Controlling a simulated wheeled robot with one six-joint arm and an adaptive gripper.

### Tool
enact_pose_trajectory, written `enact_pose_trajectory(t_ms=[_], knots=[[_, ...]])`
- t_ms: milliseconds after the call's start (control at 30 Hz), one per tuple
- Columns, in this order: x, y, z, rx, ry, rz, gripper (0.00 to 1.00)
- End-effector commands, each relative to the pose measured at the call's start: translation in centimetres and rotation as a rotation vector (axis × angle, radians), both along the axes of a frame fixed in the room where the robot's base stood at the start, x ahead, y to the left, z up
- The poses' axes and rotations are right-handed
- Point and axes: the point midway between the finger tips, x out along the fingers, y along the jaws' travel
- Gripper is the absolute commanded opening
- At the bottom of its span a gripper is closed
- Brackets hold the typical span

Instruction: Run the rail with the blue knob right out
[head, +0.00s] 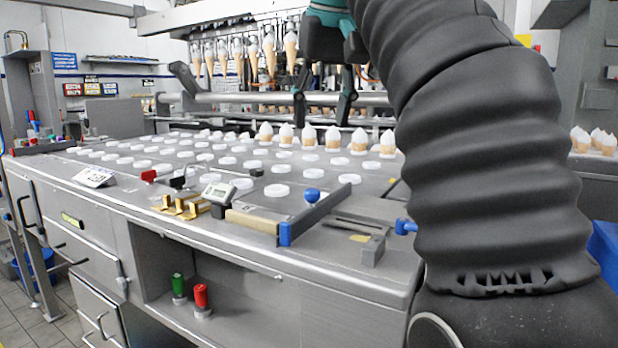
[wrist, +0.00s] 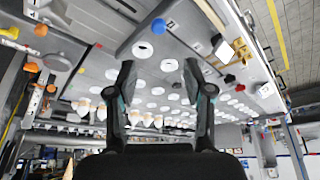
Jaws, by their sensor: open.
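A round blue knob (head: 312,195) stands on a dark grey rail (head: 325,208) at the front right of the metal table in the head view. The rail has a blue end block (head: 285,234). In the wrist view, which looks upside down, a blue knob (wrist: 159,26) sits on a grey bar (wrist: 140,34) beyond the fingertips. My gripper (head: 322,112) is open and empty, raised above the rear of the table. It also shows in the wrist view (wrist: 160,68), with its two fingers apart and touching nothing. My arm hides the table's right side.
White discs (head: 277,190) cover the tabletop in rows. Cones (head: 333,138) stand at the back, and more hang from a rack (head: 269,50). A red knob (head: 149,176), a small display box (head: 219,193) and brass pieces (head: 180,207) lie left of the rail. Another blue knob (head: 405,226) is right.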

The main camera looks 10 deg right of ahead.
Motion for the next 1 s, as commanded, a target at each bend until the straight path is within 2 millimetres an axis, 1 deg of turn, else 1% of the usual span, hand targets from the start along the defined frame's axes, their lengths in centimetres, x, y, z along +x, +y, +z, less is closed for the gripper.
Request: enact_pose_trajectory(t_ms=[167,367,500,700,833,1000], knots=[[0.5,-0.5,-1.7,0.000,0.003,-0.011,0.52],[1.9,-1.0,-5.2,0.000,0.003,-0.022,0.52],[2.8,-1.0,-7.6,0.000,0.003,-0.022,0.52],[4.1,-0.9,-10.6,-0.001,0.003,-0.020,0.52],[4.8,-0.8,-11.9,0.000,0.002,-0.018,0.52],[5.2,-0.8,-12.7,0.000,0.001,-0.017,0.52]])
